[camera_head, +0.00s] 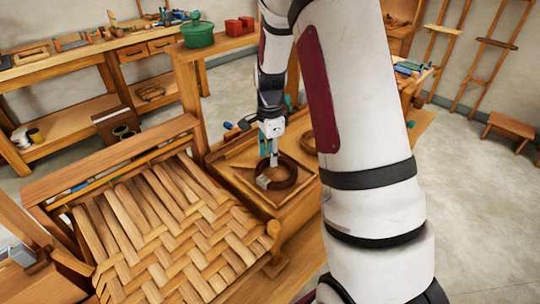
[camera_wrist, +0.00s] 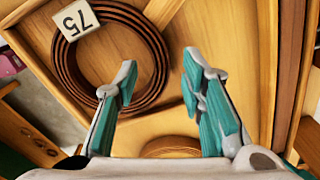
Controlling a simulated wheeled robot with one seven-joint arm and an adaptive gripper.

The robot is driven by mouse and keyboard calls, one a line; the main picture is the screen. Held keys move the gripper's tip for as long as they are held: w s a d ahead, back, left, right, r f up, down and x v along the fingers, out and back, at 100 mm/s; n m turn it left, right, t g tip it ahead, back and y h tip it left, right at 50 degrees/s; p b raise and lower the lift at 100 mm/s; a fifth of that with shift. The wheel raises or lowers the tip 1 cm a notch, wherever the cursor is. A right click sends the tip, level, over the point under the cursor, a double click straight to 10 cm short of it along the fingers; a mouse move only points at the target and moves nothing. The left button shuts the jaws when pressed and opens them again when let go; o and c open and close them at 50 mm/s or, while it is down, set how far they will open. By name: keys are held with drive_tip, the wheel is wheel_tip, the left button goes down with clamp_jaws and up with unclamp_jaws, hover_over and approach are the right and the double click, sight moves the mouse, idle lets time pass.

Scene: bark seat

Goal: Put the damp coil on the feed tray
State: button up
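A dark brown coil (camera_head: 290,181) lies on a wooden tray-like surface (camera_head: 237,178). It fills the upper left of the wrist view (camera_wrist: 160,84), with a pale tag reading 75 (camera_wrist: 75,19) on its rim. A second, lighter coil (camera_wrist: 172,143) shows in part between my finger bases; it is partly behind my arm in the head view (camera_head: 308,143). No label shows which coil is damp or which surface is the feed tray. My gripper (camera_head: 270,163) is open and empty above the dark coil. In the wrist view its fingertips (camera_wrist: 160,65) lie on either side of the coil's right rim; contact is unclear.
A woven bark seat (camera_head: 165,235) stands close to the left of the coil surface. A green pot (camera_head: 198,35) and red boxes (camera_head: 239,26) stand on a bench behind. A stool (camera_head: 510,130) stands far right. My arm hides much of the right side.

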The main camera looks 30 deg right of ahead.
drive_tip(key=s+a+r+n+t, duration=0.1)
drive_tip(key=s+a+r+n, duration=0.1)
drive_tip(key=r, duration=0.7)
drive_tip(key=s+a+r+n, duration=0.2)
drive_tip(key=a+r, duration=0.1)
drive_tip(key=r, duration=0.5)
drive_tip(key=s+a+r+n+t, duration=0.1)
drive_tip(key=s+a+r+n, duration=0.1)
drive_tip(key=s+a+n, duration=0.3)
drive_tip(key=s+a+r+n+t, duration=0.2)
drive_tip(key=s+a+n, duration=0.3)
drive_tip(key=s+n, duration=0.6)
drive_tip(key=s+r, duration=0.1)
drive_tip(key=s, duration=0.3)
drive_tip(key=shift+s+r+t+b, duration=0.15)
drive_tip(key=shift+s+t+b, duration=0.1)
drive_tip(key=shift+t+b, duration=0.05)
